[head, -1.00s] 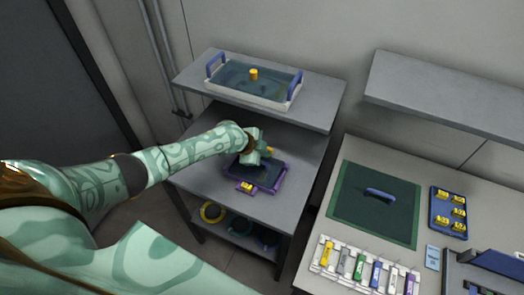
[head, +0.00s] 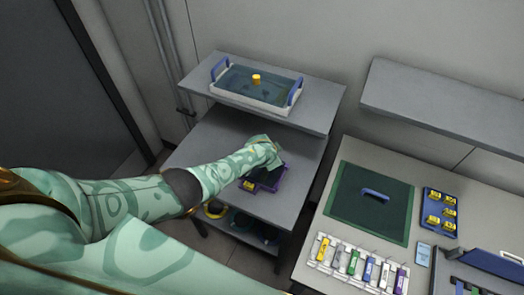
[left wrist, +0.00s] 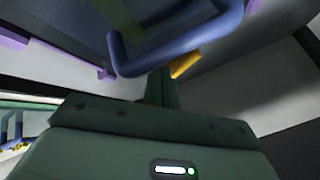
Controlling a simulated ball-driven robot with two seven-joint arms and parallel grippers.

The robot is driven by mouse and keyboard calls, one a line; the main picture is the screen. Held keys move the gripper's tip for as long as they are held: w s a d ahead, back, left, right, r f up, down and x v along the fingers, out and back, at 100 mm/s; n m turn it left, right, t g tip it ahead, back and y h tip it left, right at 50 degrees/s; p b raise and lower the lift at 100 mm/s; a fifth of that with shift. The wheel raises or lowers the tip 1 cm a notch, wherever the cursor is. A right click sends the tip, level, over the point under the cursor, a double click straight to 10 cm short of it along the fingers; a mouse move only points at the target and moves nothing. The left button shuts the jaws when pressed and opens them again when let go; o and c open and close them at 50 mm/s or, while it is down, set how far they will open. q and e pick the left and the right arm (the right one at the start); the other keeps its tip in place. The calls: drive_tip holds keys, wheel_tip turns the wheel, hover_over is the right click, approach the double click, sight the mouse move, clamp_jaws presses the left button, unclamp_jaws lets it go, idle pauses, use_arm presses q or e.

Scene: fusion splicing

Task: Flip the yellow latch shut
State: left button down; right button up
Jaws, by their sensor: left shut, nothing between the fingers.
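A purple-edged dark tray or box (head: 270,179) sits on the middle shelf, with a small yellow piece (head: 249,184) at its front edge. My left gripper (head: 270,160) is over the back of this box and hides part of it. In the left wrist view the shut fingers (left wrist: 158,88) are empty. A yellow-orange piece (left wrist: 185,64) shows just beside the fingertips, close to a blue handle-like bar (left wrist: 175,52). I cannot tell whether they touch, or whether this piece is the latch and how it is turned. My right gripper is not in view.
The shelf above holds a white tray (head: 222,91) with blue handles and a yellow knob. The middle shelf's front is clear.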

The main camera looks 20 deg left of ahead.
use_arm(q)
drive_tip(key=shift+w+d+f+n+y+b, duration=0.1)
drive_tip(key=shift+w+n+y+b, duration=0.1)
drive_tip(key=shift+n+y, duration=0.25)
drive_tip(key=shift+w+d+n+y+b, duration=0.1)
drive_tip(key=shift+n+y+b, duration=0.15)
drive_tip(key=shift+n, duration=0.4)
drive_tip(key=shift+w+d+n+g+y+b, duration=0.1)
drive_tip(key=shift+w+n+g+y+b, duration=0.25)
drive_tip(key=shift+n, duration=0.35)
drive_tip(key=shift+w+d+n+g+y+b, duration=0.15)
drive_tip(key=shift+n+y+b, duration=0.3)
drive_tip(key=shift+n, duration=0.25)
drive_tip(key=shift+w+a+b, duration=0.1)
drive_tip(key=shift+a+b, duration=0.05)
drive_tip(key=shift+b, duration=0.15)
drive_tip(key=shift+w, duration=0.1)
drive_tip(key=shift+a, duration=0.8)
